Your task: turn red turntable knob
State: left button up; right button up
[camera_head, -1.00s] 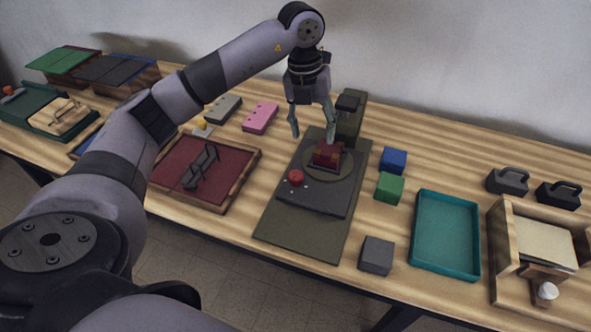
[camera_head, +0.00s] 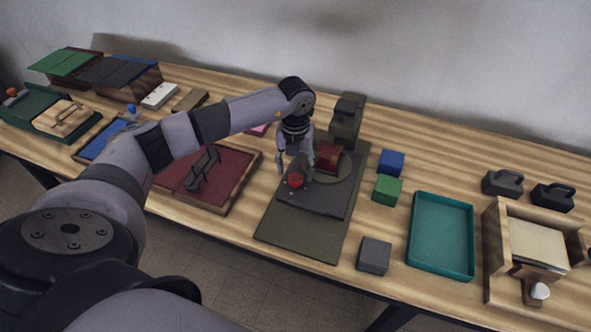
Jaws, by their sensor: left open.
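The red knob (camera_head: 295,180) sits on the dark front plate of the turntable device (camera_head: 310,199). Behind it is a round turntable disc (camera_head: 345,170) with a dark red block (camera_head: 328,158) on it. My left gripper (camera_head: 294,174) points down with its fingers apart, one at each side of the knob as seen from here. I cannot tell whether either finger touches it. My right gripper is not in view.
A blue cube (camera_head: 391,162), a green cube (camera_head: 387,190) and a grey cube (camera_head: 374,255) lie to the right, near a teal tray (camera_head: 441,236). A dark red tray (camera_head: 228,175) is on the left. A dark green post (camera_head: 346,120) stands behind the disc.

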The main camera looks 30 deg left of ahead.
pick_arm(q)
jog(key=shift+f, duration=1.15)
jog(key=shift+c, duration=0.5)
jog(key=c, duration=1.1)
